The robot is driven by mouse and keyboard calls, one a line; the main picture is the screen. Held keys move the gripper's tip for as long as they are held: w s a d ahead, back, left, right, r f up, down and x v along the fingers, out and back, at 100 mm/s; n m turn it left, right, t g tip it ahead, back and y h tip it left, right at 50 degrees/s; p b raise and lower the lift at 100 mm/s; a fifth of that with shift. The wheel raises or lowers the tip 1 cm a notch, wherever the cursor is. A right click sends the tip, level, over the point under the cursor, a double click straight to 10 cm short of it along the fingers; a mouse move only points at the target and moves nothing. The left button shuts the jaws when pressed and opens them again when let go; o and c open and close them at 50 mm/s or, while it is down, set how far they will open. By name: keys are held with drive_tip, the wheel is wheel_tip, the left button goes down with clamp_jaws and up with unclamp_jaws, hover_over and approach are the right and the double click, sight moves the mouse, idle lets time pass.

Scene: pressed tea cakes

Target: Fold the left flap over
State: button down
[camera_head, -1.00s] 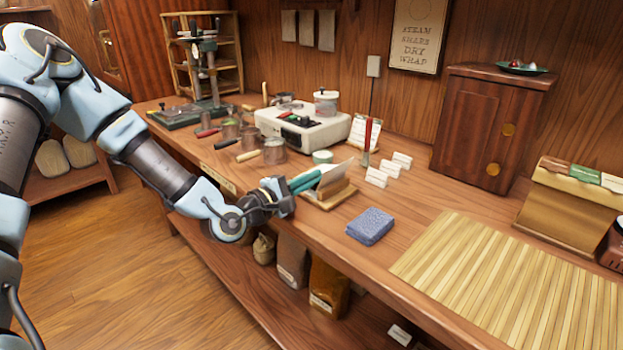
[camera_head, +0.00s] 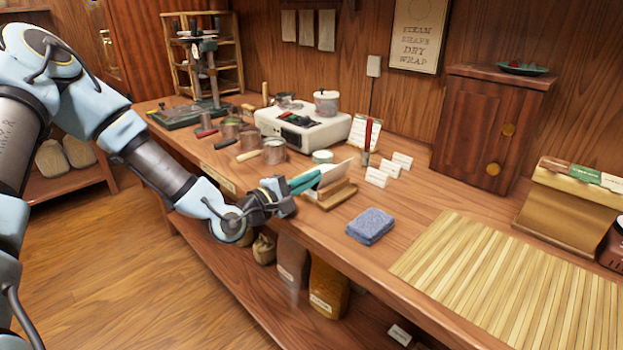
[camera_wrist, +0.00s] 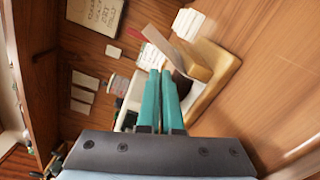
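A wrapper with a pale upright flap (camera_head: 338,173) stands on a small wooden board (camera_head: 337,197) near the counter's front edge. In the wrist view, the raised flap (camera_wrist: 168,45) leans beside a tan folded part (camera_wrist: 196,63), with a dark patch under it. The board (camera_wrist: 222,75) lies beneath. My gripper (camera_head: 316,177) has teal fingers and reaches in from the left, close against the flap's left side. In the wrist view, the fingers (camera_wrist: 161,74) lie side by side with nothing seen between them. Whether they touch the flap is unclear, and the wrapper's near side is partly hidden.
A blue cloth block (camera_head: 370,226) lies right of the board, and a slatted bamboo mat (camera_head: 510,285) lies farther right. Small white cards (camera_head: 377,177) stand behind. A white appliance (camera_head: 303,131) and several metal cups (camera_head: 274,152) are behind left. Bare counter lies around the blue block.

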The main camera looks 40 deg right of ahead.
drive_tip(key=shift+f+m+b, duration=0.35)
drive_tip(key=shift+m+b, duration=0.15)
drive_tip(key=shift+m, duration=0.1)
drive_tip(key=c, duration=1.4)
unclamp_jaws()
drive_tip(key=shift+o, duration=0.2)
drive_tip(key=shift+a, duration=0.15)
drive_tip(key=s+a+b, duration=0.1)
drive_tip(key=a+b, duration=0.1)
drive_tip(key=a, duration=0.8)
drive_tip(key=shift+a, duration=0.3)
